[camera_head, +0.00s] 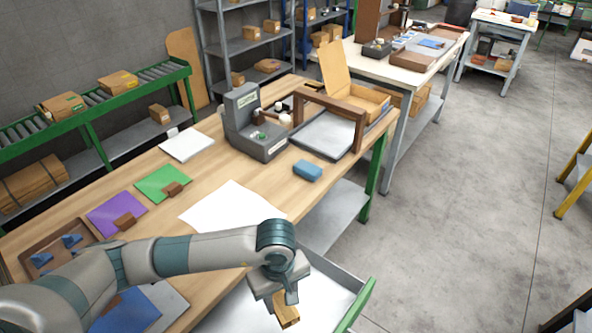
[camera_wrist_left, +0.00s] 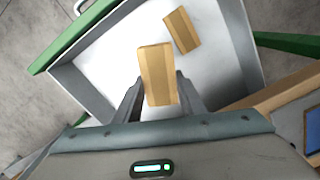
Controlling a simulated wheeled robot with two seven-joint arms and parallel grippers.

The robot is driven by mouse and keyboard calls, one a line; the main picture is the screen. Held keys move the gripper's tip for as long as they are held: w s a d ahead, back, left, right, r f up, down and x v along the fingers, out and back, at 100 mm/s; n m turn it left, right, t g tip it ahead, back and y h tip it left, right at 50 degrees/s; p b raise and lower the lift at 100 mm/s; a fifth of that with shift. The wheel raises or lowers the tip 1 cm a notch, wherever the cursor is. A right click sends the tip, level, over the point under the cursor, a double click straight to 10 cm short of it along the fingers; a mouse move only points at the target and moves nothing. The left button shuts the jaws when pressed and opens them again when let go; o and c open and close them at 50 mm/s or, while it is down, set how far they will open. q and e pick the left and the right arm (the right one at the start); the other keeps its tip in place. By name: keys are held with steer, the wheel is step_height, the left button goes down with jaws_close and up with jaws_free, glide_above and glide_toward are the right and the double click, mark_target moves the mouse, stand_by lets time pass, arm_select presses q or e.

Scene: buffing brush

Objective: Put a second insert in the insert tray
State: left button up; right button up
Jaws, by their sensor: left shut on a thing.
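My left gripper (camera_head: 280,294) is shut on a tan, block-like insert (camera_head: 287,312), held over an open grey drawer with a green front (camera_head: 357,308). In the left wrist view the held insert (camera_wrist_left: 157,72) stands out between the two dark fingers of the left gripper (camera_wrist_left: 158,98). A second tan insert (camera_wrist_left: 182,30) lies on the drawer's pale floor, apart from the held one. A brown tray with blue pieces (camera_head: 38,243) sits at the left of the bench; I cannot tell whether it is the insert tray. My right gripper is out of view.
The wooden bench (camera_head: 232,180) carries a white sheet (camera_head: 225,203), a purple card (camera_head: 112,215), a green card (camera_head: 160,182), a blue block (camera_head: 307,170) and a grey machine (camera_head: 257,128). A brown-framed grey tray (camera_head: 322,138) stands behind.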

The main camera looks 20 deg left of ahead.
arm_select(q)
steer(key=s+a+r+m, duration=0.1)
steer(key=a+r+m, duration=0.3)
steer(key=m, duration=0.5)
steer(key=shift+s+a+r, duration=0.2)
steer(key=shift+a+r, duration=0.05)
steer(key=shift+r, duration=0.1)
